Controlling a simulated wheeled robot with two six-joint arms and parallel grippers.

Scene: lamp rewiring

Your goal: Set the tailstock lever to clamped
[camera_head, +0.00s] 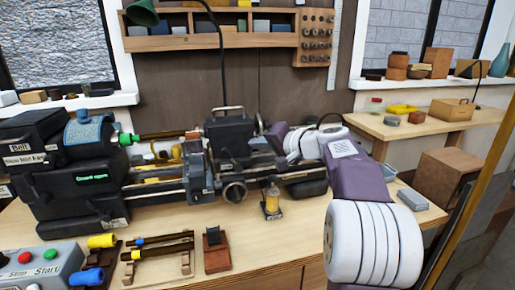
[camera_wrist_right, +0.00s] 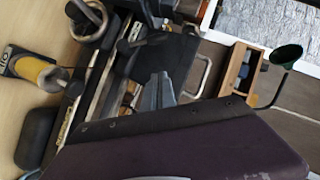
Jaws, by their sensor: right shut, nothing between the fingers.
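The black lathe (camera_head: 150,186) stands along the back of the bench. Its right end, where dark tailstock parts (camera_head: 300,176) show, is partly covered by my right wrist. I cannot make out the tailstock lever or its position. My right gripper (camera_head: 266,132) is over the right part of the lathe, just right of the carriage. In the right wrist view its narrow grey fingers (camera_wrist_right: 158,88) are together and empty, in front of dark lathe parts. I cannot tell whether they touch anything. My left gripper is not in view.
A handwheel (camera_head: 235,192) sticks out at the front. A control box (camera_head: 45,268) and small wooden racks (camera_head: 160,254) occupy the front left. Bare bench lies right of the bottle.

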